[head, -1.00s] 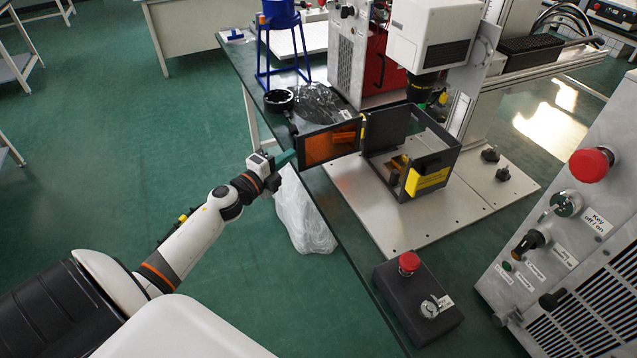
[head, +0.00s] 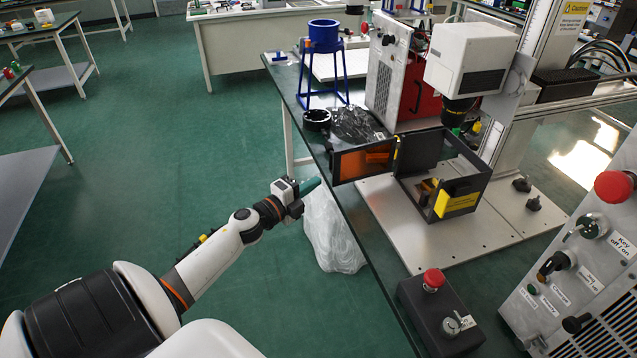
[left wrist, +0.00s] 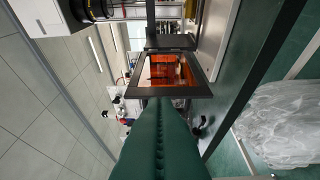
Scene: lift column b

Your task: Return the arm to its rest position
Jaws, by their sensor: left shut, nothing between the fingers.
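My left gripper (head: 311,185) has green fingers, shut and empty. It is in the air just left of the table edge, short of the open door (head: 363,160) with its orange window. The door belongs to a dark box (head: 468,165) with a yellow label, standing on a metal plate (head: 403,225) under the white machine head (head: 468,57). In the left wrist view, the shut fingers (left wrist: 160,145) point toward the orange window (left wrist: 168,70), with a gap between. My right gripper is not in view.
A black control box (head: 432,310) with a red button is at the table's near edge. A grey cabinet (head: 590,250) stands at right. Green floor (head: 150,170) at left is open.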

